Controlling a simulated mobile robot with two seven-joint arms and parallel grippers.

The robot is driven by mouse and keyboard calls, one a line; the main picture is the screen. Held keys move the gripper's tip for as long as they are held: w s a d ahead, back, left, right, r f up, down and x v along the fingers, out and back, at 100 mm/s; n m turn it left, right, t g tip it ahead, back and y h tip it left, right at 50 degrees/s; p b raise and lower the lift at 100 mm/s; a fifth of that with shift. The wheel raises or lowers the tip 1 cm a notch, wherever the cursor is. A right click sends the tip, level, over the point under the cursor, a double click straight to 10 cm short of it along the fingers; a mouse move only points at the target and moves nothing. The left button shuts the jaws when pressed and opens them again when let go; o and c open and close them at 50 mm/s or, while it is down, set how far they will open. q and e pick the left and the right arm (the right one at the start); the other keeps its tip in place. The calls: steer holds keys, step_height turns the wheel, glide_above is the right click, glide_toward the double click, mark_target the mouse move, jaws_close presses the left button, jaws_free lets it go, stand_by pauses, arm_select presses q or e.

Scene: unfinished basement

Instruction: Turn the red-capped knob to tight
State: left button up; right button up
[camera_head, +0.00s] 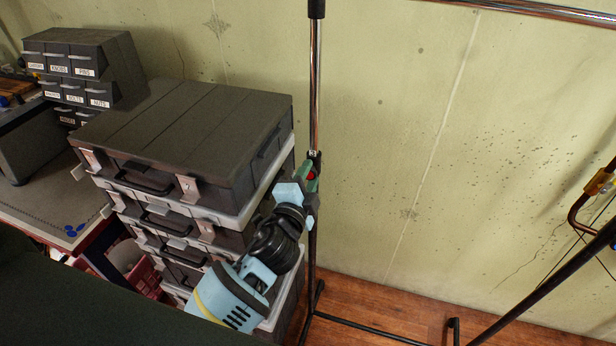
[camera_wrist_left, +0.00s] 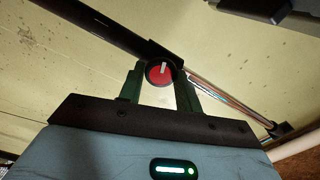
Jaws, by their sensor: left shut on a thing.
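The red-capped knob (camera_wrist_left: 159,73) shows in the left wrist view with a white pointer mark on its face. It sits on a dark collar of an upright pole, and in the head view a bit of its red (camera_head: 311,175) shows among the fingers. My left gripper (camera_wrist_left: 160,80) has its two green fingers on either side of the knob, shut on it. In the head view the left gripper (camera_head: 310,172) is at the pole (camera_head: 315,90), at about mid-height of the visible part. My right gripper is not in view.
Stacked grey cases (camera_head: 190,140) stand just left of the pole. Small labelled drawers (camera_head: 75,70) are on a bench at the far left. A chrome rail (camera_head: 520,8) runs along the top. Dark base bars (camera_head: 365,330) lie on the wooden floor. The wall is behind.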

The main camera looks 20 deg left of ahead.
arm_select(q)
steer(key=m, duration=0.5)
steer(key=shift+f+m, duration=0.1)
steer(key=shift+m, duration=0.2)
steer(key=m, duration=0.5)
steer(key=shift+a+m, duration=0.1)
steer(key=shift+m, duration=0.2)
steer(key=m, duration=0.5)
steer(key=shift+f, duration=0.1)
steer(key=m, duration=0.5)
steer(key=shift+a, duration=0.1)
steer(key=shift+m, duration=0.4)
steer(key=o, duration=1)
steer(key=shift+c, duration=0.2)
steer(key=shift+f, duration=0.1)
